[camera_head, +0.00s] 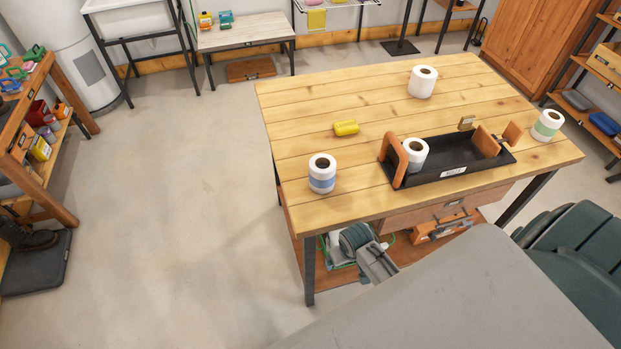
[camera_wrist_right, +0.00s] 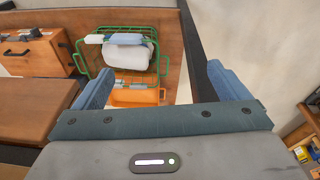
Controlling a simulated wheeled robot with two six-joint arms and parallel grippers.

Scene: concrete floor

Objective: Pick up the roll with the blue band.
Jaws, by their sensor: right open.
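The white roll with the blue band (camera_head: 322,174) stands upright on the wooden table near its left front corner, in the head view. My right gripper (camera_head: 356,240) is below the tabletop level by the front edge, in front of the lower shelf and to the right of that roll. In the right wrist view its two blue fingers (camera_wrist_right: 158,76) are spread apart, with nothing held. No roll shows in that view. My left gripper is not in view.
The table (camera_head: 300,112) also bears a roll with a green band (camera_head: 547,125), a plain white roll (camera_head: 422,82), a yellow block (camera_head: 345,128) and a black tray (camera_head: 460,157) with another roll (camera_head: 415,150) in it. A green wire basket (camera_wrist_right: 82,62) stands on the lower shelf.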

